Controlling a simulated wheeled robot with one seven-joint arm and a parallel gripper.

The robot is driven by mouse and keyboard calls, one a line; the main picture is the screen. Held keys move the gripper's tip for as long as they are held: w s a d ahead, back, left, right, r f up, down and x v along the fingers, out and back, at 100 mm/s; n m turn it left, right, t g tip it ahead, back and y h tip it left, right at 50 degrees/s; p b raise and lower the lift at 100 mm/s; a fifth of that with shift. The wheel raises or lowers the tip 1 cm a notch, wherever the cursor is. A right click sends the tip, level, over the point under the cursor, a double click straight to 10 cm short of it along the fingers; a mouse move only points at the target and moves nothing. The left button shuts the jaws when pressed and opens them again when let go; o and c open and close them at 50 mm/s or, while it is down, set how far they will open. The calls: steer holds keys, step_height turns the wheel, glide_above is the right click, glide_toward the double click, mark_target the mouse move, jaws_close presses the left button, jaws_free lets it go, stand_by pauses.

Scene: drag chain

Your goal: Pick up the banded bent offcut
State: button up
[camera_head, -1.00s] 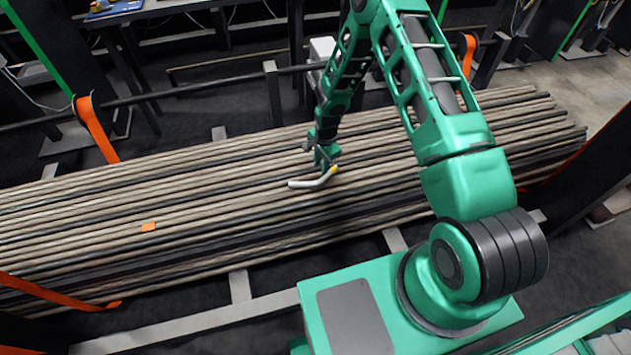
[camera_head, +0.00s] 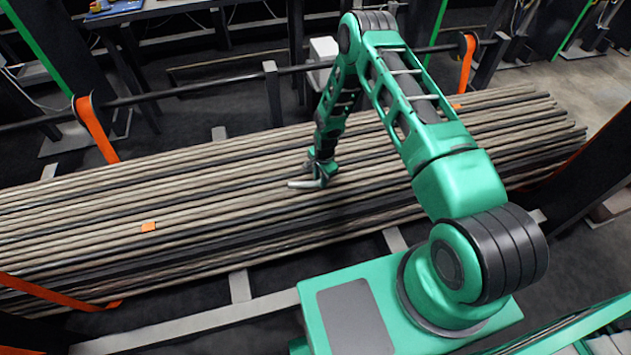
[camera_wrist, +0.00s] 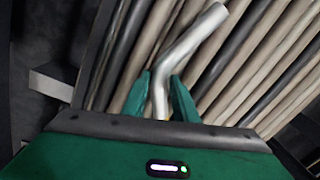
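The bent offcut (camera_head: 303,184) is a pale grey-white pipe piece with a bend. It lies on top of the bundle of long rods, its free end pointing left in the head view. In the wrist view the offcut (camera_wrist: 185,48) runs from the upper right, bends, and passes down between the two green fingers. My gripper (camera_head: 322,176) is down at its right end and covers that part. In the wrist view the fingers of my gripper (camera_wrist: 161,88) stand close on both sides of the offcut. Whether they press on it is unclear. The band is mostly hidden; only a trace of orange shows low between the fingers.
The long rod bundle (camera_head: 200,190) spans the picture on cross beams. Orange straps (camera_head: 95,130) hang at the left and the upper right (camera_head: 466,62). A dark rail (camera_head: 180,92) and posts stand behind. A small orange tag (camera_head: 148,227) lies on the rods at left.

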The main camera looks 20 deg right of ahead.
jaws_close()
